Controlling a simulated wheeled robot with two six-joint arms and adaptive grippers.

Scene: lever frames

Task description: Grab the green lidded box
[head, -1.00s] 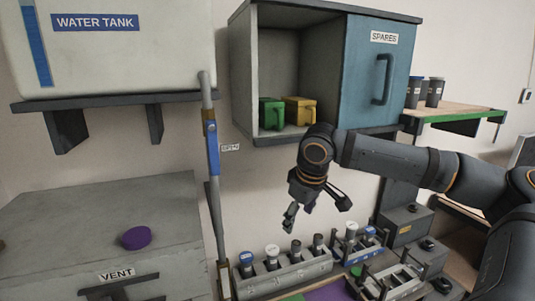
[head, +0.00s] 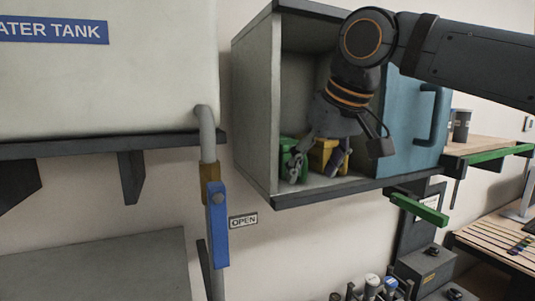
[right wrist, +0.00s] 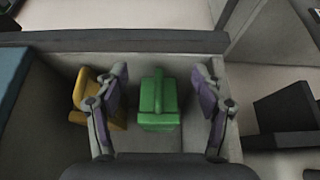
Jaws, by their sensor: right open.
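The green lidded box (head: 288,150) stands at the left inside the open spares cabinet in the head view. It also shows in the right wrist view (right wrist: 158,122), with a raised handle on top. My right gripper (head: 318,172) is open at the cabinet mouth. In the right wrist view its fingers (right wrist: 160,105) spread to either side of the green box with gaps between. The left finger lies between the green box and a yellow box (right wrist: 84,100). In the head view my right gripper hides part of the yellow box (head: 326,152). My left gripper is not in view.
The cabinet's left wall (head: 256,120) is close beside the green box. The blue sliding door (head: 412,125) covers the cabinet's right part. A pipe with a blue lever (head: 217,225) stands left of the cabinet, below the water tank (head: 100,90).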

